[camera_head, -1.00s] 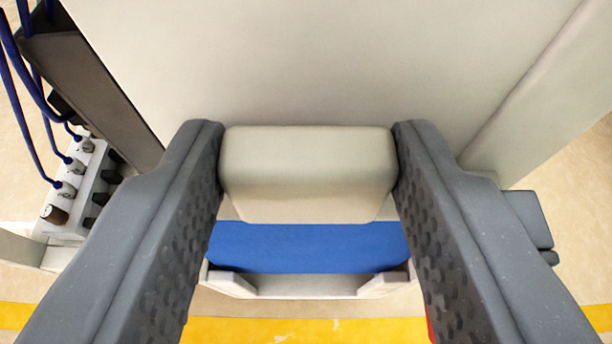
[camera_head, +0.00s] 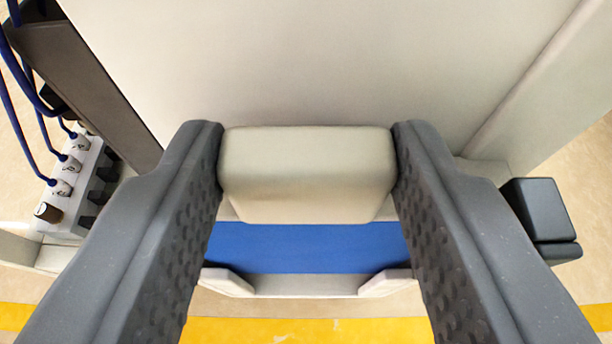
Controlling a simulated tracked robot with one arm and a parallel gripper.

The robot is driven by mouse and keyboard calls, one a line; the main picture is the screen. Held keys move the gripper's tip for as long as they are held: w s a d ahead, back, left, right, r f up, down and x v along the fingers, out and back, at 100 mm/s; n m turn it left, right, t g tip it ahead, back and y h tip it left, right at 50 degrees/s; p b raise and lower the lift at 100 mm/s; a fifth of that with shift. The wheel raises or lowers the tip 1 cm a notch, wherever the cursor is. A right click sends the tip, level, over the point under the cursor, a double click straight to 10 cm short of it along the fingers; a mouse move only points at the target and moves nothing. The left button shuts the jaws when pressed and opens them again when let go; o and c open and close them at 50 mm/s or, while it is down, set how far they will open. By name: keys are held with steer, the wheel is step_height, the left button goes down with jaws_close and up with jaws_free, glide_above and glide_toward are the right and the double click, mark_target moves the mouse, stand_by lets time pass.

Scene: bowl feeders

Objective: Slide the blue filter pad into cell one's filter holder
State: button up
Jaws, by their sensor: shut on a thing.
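My gripper (camera_head: 308,175) has its two dark grey fingers shut on a beige block, which looks like the grip (camera_head: 308,170) of the blue filter pad. The blue filter pad (camera_head: 305,248) shows as a wide flat band just below that block, and it moves with my fingers. The pale filter holder (camera_head: 300,286) shows below the pad, with two raised end lips beside its front edge. The pad overlaps the holder in this view; I cannot tell how far it sits inside, and its ends are hidden behind my fingers.
A large pale panel (camera_head: 310,60) fills the top. A valve block (camera_head: 72,180) with blue hoses is at the left by a dark post (camera_head: 90,80). A dark box (camera_head: 540,210) is at the right. A yellow floor stripe (camera_head: 300,330) runs below.

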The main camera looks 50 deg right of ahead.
steer(key=shift+f+b, duration=0.35)
steer(key=shift+f, duration=2.25)
steer(key=o, duration=1.3)
steer(key=p, duration=0.4)
glide_toward(307, 235)
steer(key=v, duration=0.5)
